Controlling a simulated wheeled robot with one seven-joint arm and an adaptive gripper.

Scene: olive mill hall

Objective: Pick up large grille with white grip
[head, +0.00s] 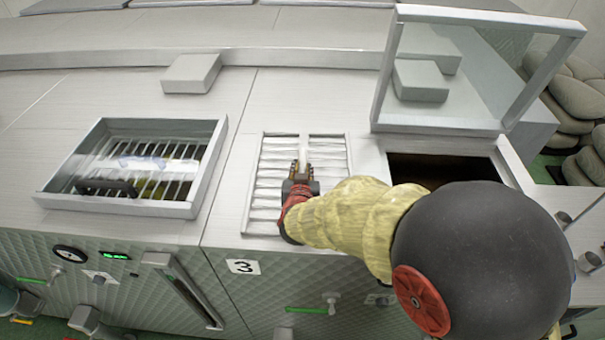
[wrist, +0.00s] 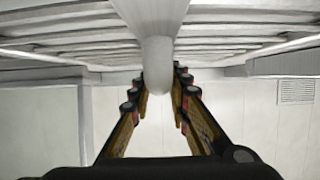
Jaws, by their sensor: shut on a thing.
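The large grille (head: 272,190) is a pale rectangular frame with many slats, in the middle of the head view over the steel machine top. Its white grip (wrist: 158,55) is a rounded bar that hangs between my fingers in the wrist view. My gripper (head: 302,167) is shut on the white grip, one finger on each side. In the wrist view the grille's slats (wrist: 60,35) fill the top, seen at a low angle. My gripper and forearm hide part of the grille in the head view. I cannot tell for sure whether the grille touches the machine top.
A framed tray with a dark-handled grate (head: 208,170) stands left. An open hatch (head: 430,170) with a raised transparent lid (head: 440,14) is right. A grey block (head: 191,73) sits behind. Sacks (head: 575,95) lie far right. A pale wall with a vent (wrist: 297,91) shows in the wrist view.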

